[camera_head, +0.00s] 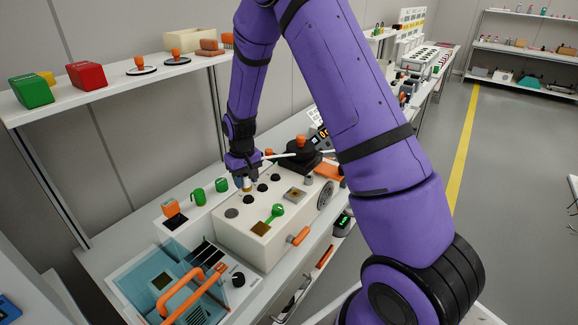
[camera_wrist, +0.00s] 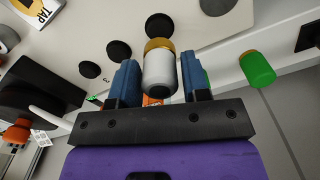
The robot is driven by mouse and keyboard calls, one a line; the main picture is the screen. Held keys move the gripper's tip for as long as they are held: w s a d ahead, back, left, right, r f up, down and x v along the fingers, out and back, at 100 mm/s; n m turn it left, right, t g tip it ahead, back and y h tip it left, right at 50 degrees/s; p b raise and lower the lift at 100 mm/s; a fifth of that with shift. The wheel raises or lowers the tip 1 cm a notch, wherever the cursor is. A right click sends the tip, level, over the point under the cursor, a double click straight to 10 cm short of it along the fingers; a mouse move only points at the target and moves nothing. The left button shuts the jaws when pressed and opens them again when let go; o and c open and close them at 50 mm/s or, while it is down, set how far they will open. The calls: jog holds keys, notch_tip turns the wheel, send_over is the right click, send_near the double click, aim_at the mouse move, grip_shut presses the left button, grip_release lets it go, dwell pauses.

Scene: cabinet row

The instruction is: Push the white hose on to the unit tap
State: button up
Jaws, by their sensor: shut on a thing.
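My gripper (camera_wrist: 159,66) has its two blue fingers on either side of a white, rounded hose end (camera_wrist: 158,76) with a dark opening, and is shut on it. A brass ring (camera_wrist: 158,44) shows at the far end of that piece, against the cream face of the unit; I cannot tell how far the two overlap. In the head view my gripper (camera_head: 244,182) is low over the back left of the cream unit (camera_head: 252,240). The white hose (camera_head: 280,156) runs right from beside my gripper. In the wrist view a pale length of it (camera_wrist: 48,119) shows at left.
Black round knobs (camera_wrist: 119,51) sit close beside the brass ring. A green cylinder (camera_wrist: 257,69) stands off to the right in the wrist view. A black base with an orange knob (camera_head: 300,150) is behind the unit. A shelf (camera_head: 110,90) with coloured blocks hangs at left.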

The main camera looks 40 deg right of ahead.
jog(key=s+d+r, duration=0.2)
jog(key=s+d, duration=0.1)
jog(key=d, duration=0.3)
jog(key=s+d+r, duration=0.1)
jog(key=s+d, duration=0.3)
jog(key=d, duration=0.3)
jog(key=shift+s+r, duration=0.15)
jog(key=shift+r, duration=0.25)
jog(key=shift+d+f, duration=0.1)
jog(key=shift+f, duration=2.8)
jog(key=shift+f, duration=0.6)
jog(key=o, duration=0.9)
jog(key=shift+o, duration=0.2)
notch_tip(320, 180, up, 11)
